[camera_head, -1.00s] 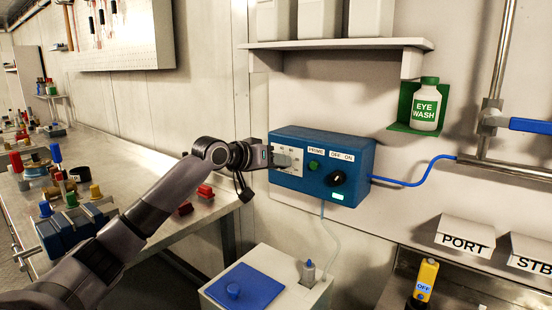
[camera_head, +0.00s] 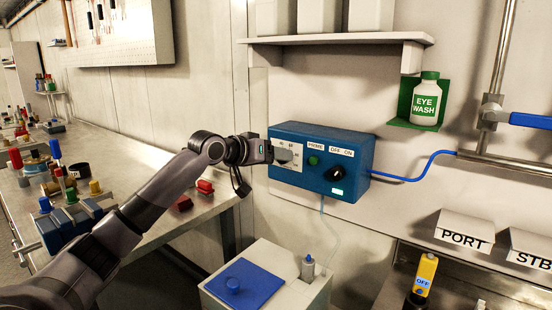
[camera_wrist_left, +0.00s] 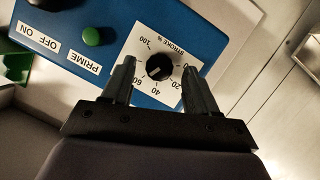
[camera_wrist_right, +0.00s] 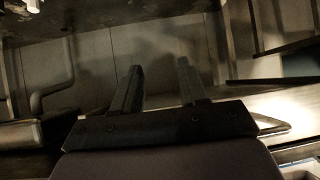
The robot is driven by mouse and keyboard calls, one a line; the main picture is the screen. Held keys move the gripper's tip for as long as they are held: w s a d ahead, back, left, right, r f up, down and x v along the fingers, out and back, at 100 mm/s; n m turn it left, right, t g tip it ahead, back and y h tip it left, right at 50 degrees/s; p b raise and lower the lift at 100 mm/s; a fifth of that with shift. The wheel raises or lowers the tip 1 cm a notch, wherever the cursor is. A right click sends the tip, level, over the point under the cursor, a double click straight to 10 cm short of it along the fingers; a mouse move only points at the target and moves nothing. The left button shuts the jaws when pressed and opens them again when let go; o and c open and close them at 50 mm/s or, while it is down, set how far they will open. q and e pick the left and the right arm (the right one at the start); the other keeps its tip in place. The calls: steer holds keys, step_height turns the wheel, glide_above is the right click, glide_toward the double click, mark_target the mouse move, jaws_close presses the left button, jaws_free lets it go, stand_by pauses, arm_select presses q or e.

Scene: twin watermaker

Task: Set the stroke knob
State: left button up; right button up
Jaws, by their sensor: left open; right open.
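The stroke knob (camera_wrist_left: 160,66) is a round black knob on a white dial plate marked STROKE %, with numbers around it. A light mark on the knob seems to face the 40 to 60 side. The knob also shows in the head view (camera_head: 284,155) on the left of a blue control box (camera_head: 318,186). My left gripper (camera_wrist_left: 159,78) is open, its fingers on either side of the knob in the left wrist view; contact cannot be told. In the head view, my left gripper (camera_head: 268,152) is just left of the dial. My right gripper (camera_wrist_right: 159,75) is open and empty.
The box carries a green PRIME button (camera_head: 313,161) and a black OFF/ON switch (camera_head: 338,174). A white tank with a blue lid (camera_head: 245,284) stands below. An eye wash bottle (camera_head: 426,101) and shelf (camera_head: 340,42) are above. A cluttered workbench (camera_head: 130,165) lies left.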

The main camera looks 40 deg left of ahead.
arm_select(q)
steer(key=b+v, duration=0.2)
steer(key=v, duration=0.4)
steer(key=shift+s, duration=0.2)
steer(key=shift+r, duration=0.15)
stand_by(0.4)
